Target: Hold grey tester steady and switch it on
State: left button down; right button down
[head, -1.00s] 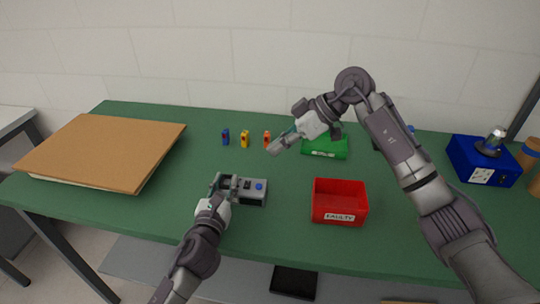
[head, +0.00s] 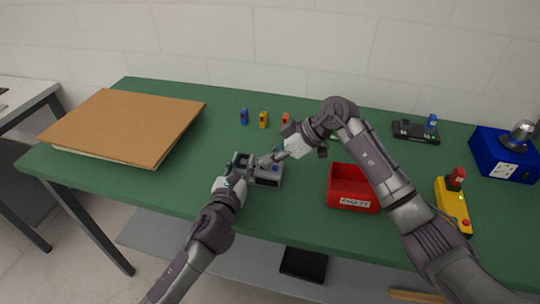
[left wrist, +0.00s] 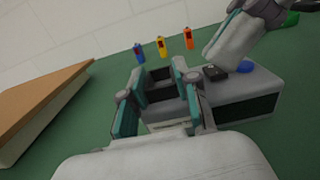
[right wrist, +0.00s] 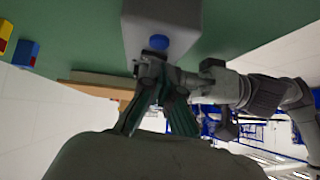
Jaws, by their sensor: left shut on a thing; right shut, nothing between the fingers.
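The grey tester (head: 268,182) stands near the middle of the green table. In the left wrist view it shows as a grey box (left wrist: 240,95) with a blue button (left wrist: 245,67) and a black switch (left wrist: 215,72) on top. My left gripper (head: 238,168) is shut on the tester's left part, one finger on each side of it. My right gripper (head: 262,161) is shut and empty, its tips just over the tester's top near the black switch. In the right wrist view its fingertips (right wrist: 152,68) are close to the blue button; I cannot tell whether they touch the tester.
Blue (head: 244,117), yellow (head: 263,120) and orange (head: 286,118) small items stand behind the tester. A red bin (head: 347,190) labelled FAULTY is to its right. A large brown board (head: 125,125) lies left. A yellow device (head: 450,208) and a blue box (head: 497,160) are far right.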

jog(key=shift+s+f+t, duration=0.15)
jog(key=shift+f+t, duration=0.25)
jog(key=shift+r, duration=0.1)
